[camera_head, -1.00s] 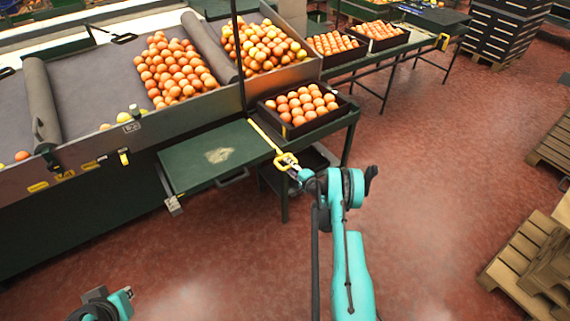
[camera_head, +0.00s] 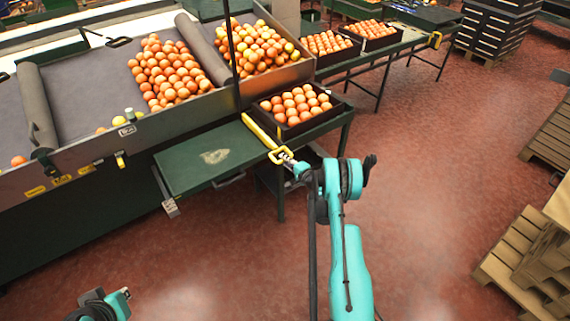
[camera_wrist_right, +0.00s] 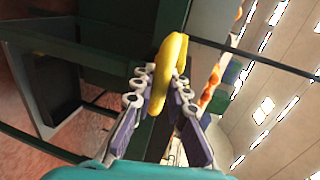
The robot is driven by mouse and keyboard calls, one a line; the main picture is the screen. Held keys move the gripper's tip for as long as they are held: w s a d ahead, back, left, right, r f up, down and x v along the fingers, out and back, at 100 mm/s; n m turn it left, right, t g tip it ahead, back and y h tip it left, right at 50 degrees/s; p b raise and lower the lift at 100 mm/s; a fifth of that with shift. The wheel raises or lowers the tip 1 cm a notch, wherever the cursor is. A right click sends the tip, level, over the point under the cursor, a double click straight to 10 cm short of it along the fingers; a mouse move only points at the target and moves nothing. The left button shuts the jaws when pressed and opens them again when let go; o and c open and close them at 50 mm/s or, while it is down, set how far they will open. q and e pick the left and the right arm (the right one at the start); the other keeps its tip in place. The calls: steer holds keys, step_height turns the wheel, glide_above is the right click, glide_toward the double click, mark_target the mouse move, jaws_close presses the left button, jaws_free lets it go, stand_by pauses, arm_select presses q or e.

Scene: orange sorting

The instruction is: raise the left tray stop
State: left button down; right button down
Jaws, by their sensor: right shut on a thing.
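The left tray stop is a yellow bar (camera_head: 258,132) along the right edge of the green shelf, beside the black orange tray (camera_head: 294,125). Its near end has a yellow loop handle (camera_head: 280,155). My right gripper (camera_head: 287,160) is shut on this handle, reaching it from the front. In the right wrist view the fingers (camera_wrist_right: 161,85) close on both sides of the yellow handle (camera_wrist_right: 168,65). Part of my left arm shows at the bottom left of the head view; its fingers cannot be made out.
The green shelf (camera_head: 190,172) is empty apart from a pale worn patch. Oranges lie on the grey sorting table (camera_head: 85,95). More orange trays (camera_head: 330,60) stand on a stand further back. Pallets (camera_head: 515,250) are at the right. The red floor (camera_head: 430,160) between is clear.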

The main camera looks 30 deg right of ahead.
steer(key=shift+w+d+r, duration=0.1)
steer(key=shift+w+r, duration=0.05)
steer(key=c, duration=1.5)
jaws_free()
steer(key=shift+r, duration=0.15)
steer(key=shift+c, duration=0.2)
steer(key=shift+o, duration=0.3)
